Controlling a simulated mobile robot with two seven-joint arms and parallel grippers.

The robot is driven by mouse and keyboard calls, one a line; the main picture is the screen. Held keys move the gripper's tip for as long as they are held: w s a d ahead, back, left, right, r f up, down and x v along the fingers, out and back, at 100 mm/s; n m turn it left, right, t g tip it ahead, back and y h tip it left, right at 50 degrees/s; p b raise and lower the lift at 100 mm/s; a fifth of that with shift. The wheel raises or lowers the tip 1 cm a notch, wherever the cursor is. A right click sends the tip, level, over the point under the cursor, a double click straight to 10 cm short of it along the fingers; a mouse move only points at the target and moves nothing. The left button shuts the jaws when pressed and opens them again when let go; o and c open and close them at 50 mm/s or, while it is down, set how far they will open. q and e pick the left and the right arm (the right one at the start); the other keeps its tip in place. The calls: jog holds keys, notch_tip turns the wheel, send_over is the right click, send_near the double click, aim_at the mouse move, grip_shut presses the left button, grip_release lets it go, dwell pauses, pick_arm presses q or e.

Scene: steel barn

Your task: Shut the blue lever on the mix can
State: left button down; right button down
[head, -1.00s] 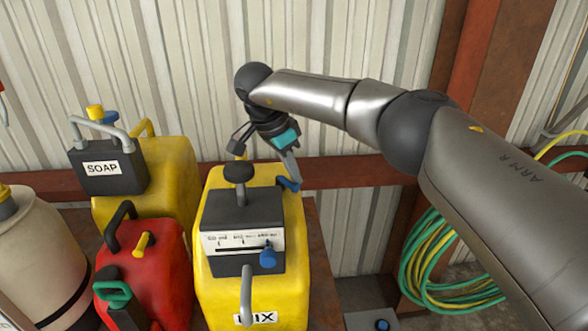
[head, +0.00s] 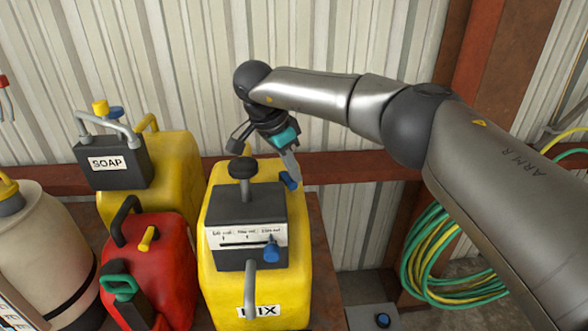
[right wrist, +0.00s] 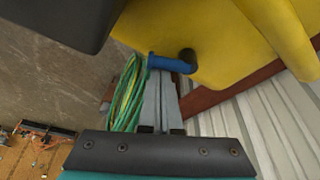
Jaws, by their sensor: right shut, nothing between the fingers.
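The yellow mix can (head: 215,285) stands at the middle of the head view, with a dark box and a MIX label on its front. The blue lever (head: 288,181) sticks out at its far right edge. In the right wrist view the blue lever (right wrist: 172,64) runs left from a dark pivot on the can's yellow side. My right gripper (head: 291,168) is shut and empty, its tips right at the lever; the fingertips (right wrist: 158,82) seem to touch or nearly touch it, though I cannot tell which. My left gripper is not in view.
A blue knob (head: 271,248) sits on the can's front scale. A red can (head: 170,265), a yellow soap can (head: 175,175) and a beige tank (head: 45,240) stand to the left. A coiled green and yellow hose (head: 425,260) hangs at right. A corrugated wall (head: 340,50) is behind.

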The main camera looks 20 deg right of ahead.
jog(key=shift+w+a, duration=0.1)
jog(key=shift+a, duration=0.05)
dwell(0.4)
jog(key=shift+w+a, duration=0.15)
jog(key=shift+w, duration=0.45)
jog(key=shift+r, duration=0.1)
